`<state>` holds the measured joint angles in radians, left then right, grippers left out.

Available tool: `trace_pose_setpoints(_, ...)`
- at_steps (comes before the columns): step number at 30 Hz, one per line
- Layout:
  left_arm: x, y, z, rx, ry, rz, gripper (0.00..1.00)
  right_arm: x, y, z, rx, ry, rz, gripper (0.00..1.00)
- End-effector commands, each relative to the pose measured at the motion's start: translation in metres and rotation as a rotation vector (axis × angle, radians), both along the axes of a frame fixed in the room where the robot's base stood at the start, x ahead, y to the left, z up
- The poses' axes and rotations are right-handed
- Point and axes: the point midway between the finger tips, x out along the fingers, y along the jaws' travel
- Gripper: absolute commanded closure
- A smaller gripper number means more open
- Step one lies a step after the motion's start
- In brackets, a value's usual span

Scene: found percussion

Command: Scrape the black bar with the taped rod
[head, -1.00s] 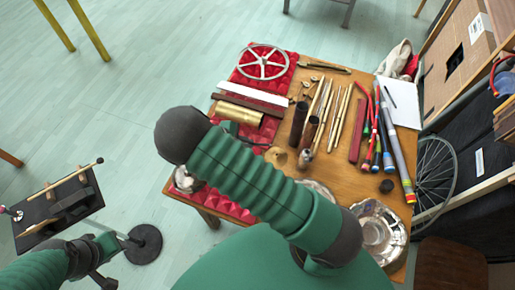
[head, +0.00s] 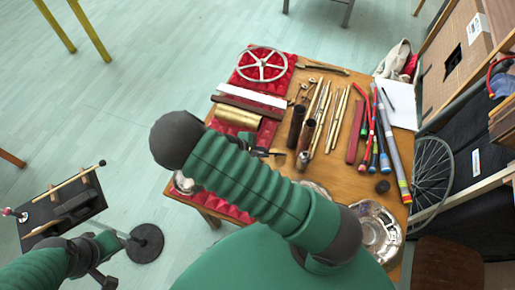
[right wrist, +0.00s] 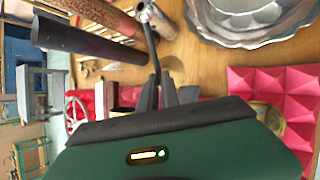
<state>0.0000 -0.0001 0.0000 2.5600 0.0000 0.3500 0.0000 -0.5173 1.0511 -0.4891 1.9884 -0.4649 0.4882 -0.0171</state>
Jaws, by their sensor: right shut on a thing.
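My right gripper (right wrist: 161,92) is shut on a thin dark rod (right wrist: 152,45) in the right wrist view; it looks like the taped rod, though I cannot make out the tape. Its far end reaches beside a metal cylinder; contact is unclear. In the head view my right arm mostly hides the gripper, and only dark parts (head: 266,153) show past the sleeve. A very dark bar (head: 246,106) lies on red foam between a white bar and a brass tube; I cannot tell whether it is the black bar. My left gripper (head: 105,281) is small at lower left, its jaws unclear.
Brown tubes (head: 297,123), thin brass rods (head: 333,120) and coloured sticks (head: 396,150) crowd the wooden table (head: 341,172). A spoked wheel (head: 263,65) lies on the foam. A metal dish (head: 377,232) is near the front. A black stand tray (head: 85,207) stands left.

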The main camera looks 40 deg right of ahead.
Motion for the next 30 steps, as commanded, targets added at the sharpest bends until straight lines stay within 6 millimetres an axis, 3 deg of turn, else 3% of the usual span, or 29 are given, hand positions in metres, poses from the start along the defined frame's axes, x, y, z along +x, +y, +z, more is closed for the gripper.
trace_pose_setpoints(12, 0.0, 0.0, -0.022, 0.0, 0.0, 0.0, 0.64, 0.074, 0.031, -0.006, 0.002, -0.004, 0.0, 1.0)
trace_pose_setpoints(15, 0.0, 0.0, -0.025, 0.0, 0.0, 0.0, 0.64, 0.085, 0.036, -0.005, 0.002, -0.003, 0.0, 1.0)
trace_pose_setpoints(25, 0.0, 0.0, -0.022, 0.0, 0.0, 0.0, 0.64, 0.088, 0.037, 0.0, 0.001, -0.001, 0.0, 1.0)
trace_pose_setpoints(30, 0.0, 0.0, -0.004, 0.0, 0.0, 0.0, 0.64, 0.088, 0.037, 0.022, 0.001, -0.002, 0.0, 1.0)
